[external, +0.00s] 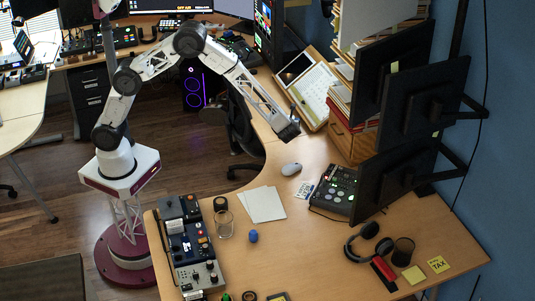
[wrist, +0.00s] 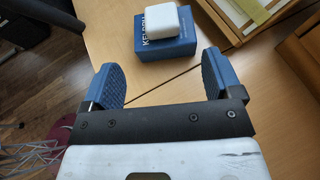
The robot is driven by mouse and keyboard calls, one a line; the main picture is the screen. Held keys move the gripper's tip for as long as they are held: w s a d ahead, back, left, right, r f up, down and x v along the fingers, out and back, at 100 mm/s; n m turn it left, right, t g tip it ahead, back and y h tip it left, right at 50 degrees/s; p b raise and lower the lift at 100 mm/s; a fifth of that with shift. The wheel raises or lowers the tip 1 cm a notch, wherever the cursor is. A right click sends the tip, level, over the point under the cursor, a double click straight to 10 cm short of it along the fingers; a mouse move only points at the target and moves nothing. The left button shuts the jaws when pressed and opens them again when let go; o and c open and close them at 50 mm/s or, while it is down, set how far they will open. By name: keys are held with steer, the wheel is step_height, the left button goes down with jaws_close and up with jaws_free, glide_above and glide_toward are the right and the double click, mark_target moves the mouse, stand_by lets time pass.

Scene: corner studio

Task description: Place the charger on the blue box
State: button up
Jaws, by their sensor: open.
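The white charger (wrist: 163,17), a rounded block, rests on top of the blue box (wrist: 166,47) in the wrist view. In the external view my gripper (external: 288,131) is over the far part of the desk. There I cannot make out the charger or the box clearly.
A tray-like frame with papers (external: 312,85) lies just beyond my gripper, beside a wooden drawer unit (external: 350,138). Monitors (external: 395,180) stand along the right. A mouse (external: 291,169), papers (external: 264,204) and a control panel (external: 335,190) lie nearer.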

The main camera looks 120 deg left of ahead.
steer(key=s+d+r+n+t+h, duration=0.1)
steer(key=s+d+r+n+h, duration=0.15)
steer(key=s+d+r, duration=0.5)
steer(key=s+d+r+n+t+h, duration=0.1)
steer(key=s+d+r+n+h, duration=0.2)
steer(key=d+r, duration=0.7)
steer(key=s+d+r+n+t+h, duration=0.15)
steer(key=s+d+r, duration=0.45)
steer(key=d, duration=0.6)
steer(key=s+d+r+n+t+h, duration=0.2)
steer(key=s+d+n+h, duration=0.1)
steer(key=s+d, duration=0.8)
steer(key=s+d+r+n+t+h, duration=0.2)
steer(key=s+d+n, duration=0.1)
steer(key=s+d, duration=0.8)
steer(key=s, duration=0.4)
steer(key=shift+d+h, duration=0.4)
